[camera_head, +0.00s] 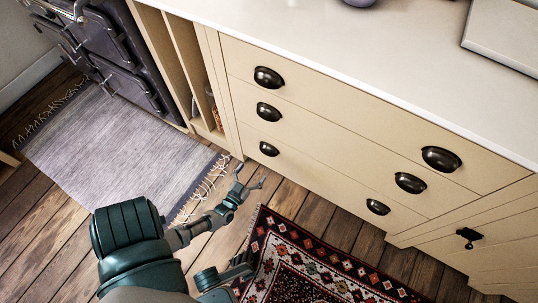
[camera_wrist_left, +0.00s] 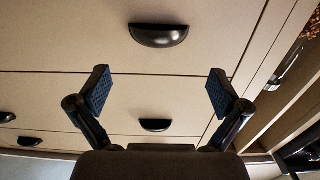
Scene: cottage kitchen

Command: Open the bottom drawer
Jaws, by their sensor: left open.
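The bottom drawer (camera_head: 322,180) is the lowest of three cream drawer fronts and is closed. It has two dark cup handles, a left one (camera_head: 269,149) and a right one (camera_head: 377,207). My left gripper (camera_head: 250,184) is open and empty, low in front of the left end of this drawer and apart from it. The left wrist view looks upside down; there the bottom drawer's left handle (camera_wrist_left: 158,35) shows above and between the open fingertips (camera_wrist_left: 160,88). A dark part of mine shows at the lower edge of the head view; I cannot tell whether it is my right gripper.
The middle drawer's left handle (camera_head: 268,110) and the top drawer's left handle (camera_head: 268,77) are above. A patterned red rug (camera_head: 290,275) and a grey rug (camera_head: 110,150) lie on the wooden floor. A dark stove (camera_head: 110,50) stands left. An open shelf (camera_head: 185,60) adjoins the drawers.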

